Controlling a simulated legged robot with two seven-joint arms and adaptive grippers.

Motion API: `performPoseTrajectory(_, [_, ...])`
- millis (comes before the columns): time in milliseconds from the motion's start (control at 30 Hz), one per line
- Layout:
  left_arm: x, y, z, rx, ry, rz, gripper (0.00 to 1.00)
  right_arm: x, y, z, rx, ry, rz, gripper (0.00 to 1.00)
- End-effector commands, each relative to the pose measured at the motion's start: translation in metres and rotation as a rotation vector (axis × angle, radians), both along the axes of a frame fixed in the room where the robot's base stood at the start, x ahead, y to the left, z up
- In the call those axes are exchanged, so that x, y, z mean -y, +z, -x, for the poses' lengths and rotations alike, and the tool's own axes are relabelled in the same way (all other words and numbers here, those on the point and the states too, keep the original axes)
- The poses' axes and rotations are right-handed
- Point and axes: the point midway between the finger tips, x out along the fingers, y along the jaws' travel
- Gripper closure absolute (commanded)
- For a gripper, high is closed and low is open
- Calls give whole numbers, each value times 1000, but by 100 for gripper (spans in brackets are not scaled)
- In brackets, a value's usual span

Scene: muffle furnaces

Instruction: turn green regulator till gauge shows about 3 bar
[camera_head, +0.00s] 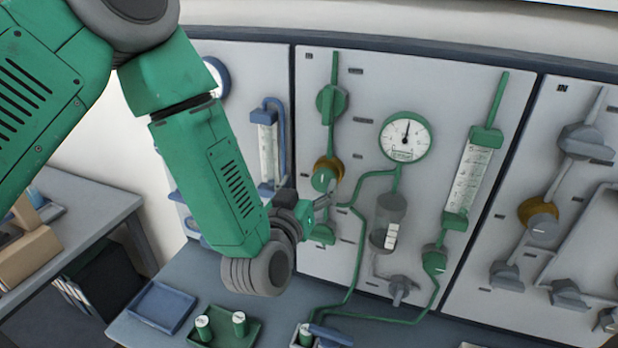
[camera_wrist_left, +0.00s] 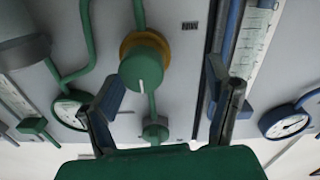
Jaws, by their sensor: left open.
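The green regulator knob (camera_head: 324,179) with a brass ring behind it sits on the middle panel, on the left green pipe line. My left gripper (camera_head: 322,203) is just below and beside it, open, and the two look apart. In the left wrist view the knob (camera_wrist_left: 144,66) shows between the spread fingers (camera_wrist_left: 165,82), nearer the left finger, with a pale mark on its face. The round green-rimmed gauge (camera_head: 405,138) is up and right of the knob; its needle points about straight up, numbers too small to read. The left finger partly hides the gauge (camera_wrist_left: 70,110) there.
A green valve (camera_head: 332,104) sits above the knob. A green flowmeter (camera_head: 470,180) and a grey cylinder (camera_head: 390,215) stand to the right. A blue flowmeter (camera_head: 268,150) is to the left.

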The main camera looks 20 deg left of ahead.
Motion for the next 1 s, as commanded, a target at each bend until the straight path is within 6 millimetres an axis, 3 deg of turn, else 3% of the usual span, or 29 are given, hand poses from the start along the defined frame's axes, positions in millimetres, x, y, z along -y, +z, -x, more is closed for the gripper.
performPoseTrajectory(133, [2, 5, -12, 13, 18, -6, 40, 1, 1, 0, 0, -2, 1, 60])
performPoseTrajectory(367, [-5, 4, -9, 14, 13, 2, 41, 1, 0, 0, 0, -3, 2, 60])
performPoseTrajectory(467, [-8, 4, -7, 14, 10, 8, 76, 1, 1, 0, 0, -3, 2, 60])
performPoseTrajectory(500, [-9, 4, -7, 14, 9, 9, 83, 1, 1, 0, 0, -3, 1, 60])
performPoseTrajectory(633, [-9, 4, -7, 14, 12, 6, 90, 1, 1, 0, 0, -1, 1, 60])
performPoseTrajectory(1000, [-6, 4, -8, 15, 16, 1, 90, 1, 1, 0, 0, -3, 2, 60])
